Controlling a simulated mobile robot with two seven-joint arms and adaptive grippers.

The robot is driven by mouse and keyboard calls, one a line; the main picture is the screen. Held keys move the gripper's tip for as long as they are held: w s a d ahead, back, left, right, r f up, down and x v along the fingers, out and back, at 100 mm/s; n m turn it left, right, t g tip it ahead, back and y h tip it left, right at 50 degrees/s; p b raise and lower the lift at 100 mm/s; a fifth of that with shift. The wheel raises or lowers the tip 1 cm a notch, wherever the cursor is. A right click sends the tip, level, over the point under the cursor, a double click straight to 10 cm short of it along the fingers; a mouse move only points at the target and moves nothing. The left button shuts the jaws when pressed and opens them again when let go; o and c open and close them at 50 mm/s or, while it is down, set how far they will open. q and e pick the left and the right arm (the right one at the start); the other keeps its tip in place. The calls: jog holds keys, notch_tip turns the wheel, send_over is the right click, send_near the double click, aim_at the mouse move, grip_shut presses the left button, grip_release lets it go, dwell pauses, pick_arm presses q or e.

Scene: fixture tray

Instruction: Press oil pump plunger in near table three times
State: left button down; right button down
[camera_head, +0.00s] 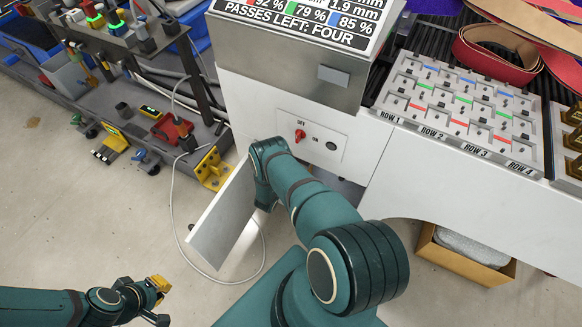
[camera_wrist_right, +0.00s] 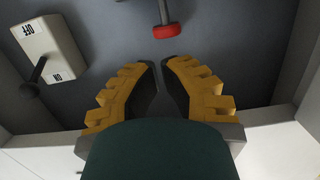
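A red knob (camera_wrist_right: 166,31) on a grey rod, which looks like the plunger, shows at the top of the right wrist view. My right gripper (camera_wrist_right: 161,66) points toward it from below, with a narrow empty gap between its yellow fingers and clear of the knob. In the head view my right arm (camera_head: 325,222) reaches into the opening of the white cabinet (camera_head: 253,108), and its gripper is hidden there. My left gripper (camera_head: 158,288) is low at the left over the floor; its finger gap is not clear.
A white OFF/ON switch box (camera_wrist_right: 48,48) with a dark lever is left of the knob. A white door panel (camera_head: 222,218) hangs open beside my right arm. A red switch (camera_head: 300,135) is on the cabinet front. A cardboard box (camera_head: 462,262) sits below the right-hand table.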

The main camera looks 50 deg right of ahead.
dwell(0.4)
jog(key=s+a+r+n+y, duration=0.1)
jog(key=a+r+n+y, duration=0.15)
jog(key=a+y, duration=0.5)
jog(key=s+a+r+n+y, duration=0.1)
jog(key=a+n+y, duration=0.35)
jog(key=a, duration=0.65)
jog(key=s+a+r+n+g+y, duration=0.45)
jog(key=s+a+r+y, duration=0.35)
jog(key=s+a+r, duration=0.75)
jog(key=w+a+r+n+t, duration=0.2)
jog(key=w+a+r, duration=0.1)
jog(key=w+a, duration=0.1)
jog(key=shift+w+a, duration=0.15)
jog(key=shift+w, duration=0.35)
jog(key=shift+r+h, duration=0.1)
jog(key=shift+h, duration=0.2)
